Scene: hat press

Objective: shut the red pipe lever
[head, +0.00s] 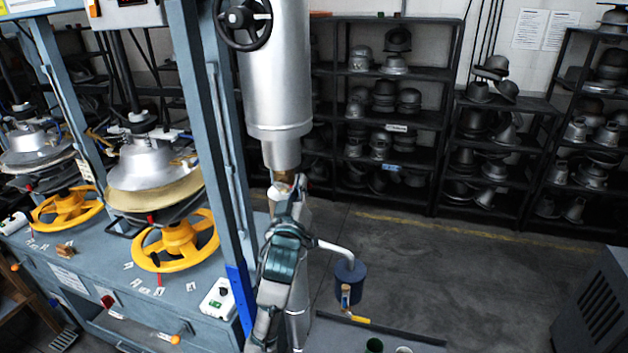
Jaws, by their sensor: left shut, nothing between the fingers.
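A thick silver vertical pipe (277,85) hangs at the centre and narrows to a short neck (282,153). My left gripper (290,190) reaches up from below, its fingers just under this neck. It is shut with nothing between its fingers. A small brownish-orange bit (284,178) shows between neck and fingertips; I cannot tell whether it is part of the valve or lever. I cannot make out the red lever clearly, and my gripper covers much of this part of the pipe. My right gripper is not in view.
A blue-grey press frame (182,80) with yellow handwheels (176,240) stands close on the left. A curved spout (336,249) and a dark blue container (351,271) are right of my gripper. Shelves of hat moulds (385,118) line the back; open floor (450,270) lies at right.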

